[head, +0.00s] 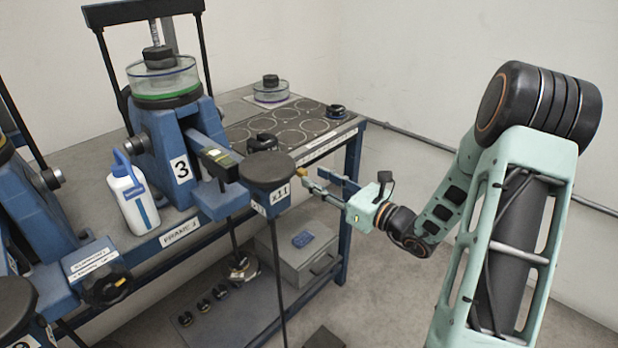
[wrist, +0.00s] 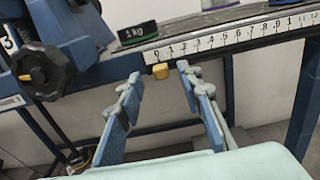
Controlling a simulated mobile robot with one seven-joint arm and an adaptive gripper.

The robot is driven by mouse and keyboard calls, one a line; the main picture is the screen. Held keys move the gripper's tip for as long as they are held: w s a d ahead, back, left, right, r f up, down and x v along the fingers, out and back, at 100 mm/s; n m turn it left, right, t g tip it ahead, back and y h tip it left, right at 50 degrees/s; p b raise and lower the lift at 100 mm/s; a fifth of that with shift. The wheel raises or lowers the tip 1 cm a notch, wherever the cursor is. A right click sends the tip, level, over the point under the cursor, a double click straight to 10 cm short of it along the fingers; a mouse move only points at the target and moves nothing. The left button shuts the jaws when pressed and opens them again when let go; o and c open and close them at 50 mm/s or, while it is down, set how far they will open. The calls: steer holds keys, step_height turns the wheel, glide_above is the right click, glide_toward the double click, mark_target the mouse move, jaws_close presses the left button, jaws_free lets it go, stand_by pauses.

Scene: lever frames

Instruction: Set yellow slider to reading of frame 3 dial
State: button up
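The yellow slider (wrist: 160,72) sits under the low end of a white numbered scale (wrist: 230,35), near the 0 and 1 marks, in the wrist view. It also shows as a small yellow block in the head view (head: 300,177). My gripper (wrist: 160,75) is open, with its blue-padded fingertips on either side of the slider and visible gaps to it. In the head view my gripper (head: 308,184) points left at the table's front edge. Frame 3 (head: 160,150) is a blue press-like stand labelled 3. A small pale face (head: 217,155) sits on its beam; no reading is legible.
A black disc marked x11 (head: 268,167) stands close left of my gripper. A white bottle (head: 131,200) is beside frame 3. A 1 kg weight (wrist: 137,33) lies above the scale. A grey box (head: 295,255) sits on the lower shelf. Floor on the right is clear.

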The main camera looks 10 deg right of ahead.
mark_target(305, 172)
steer(key=shift+x, duration=1.7)
jaws_close()
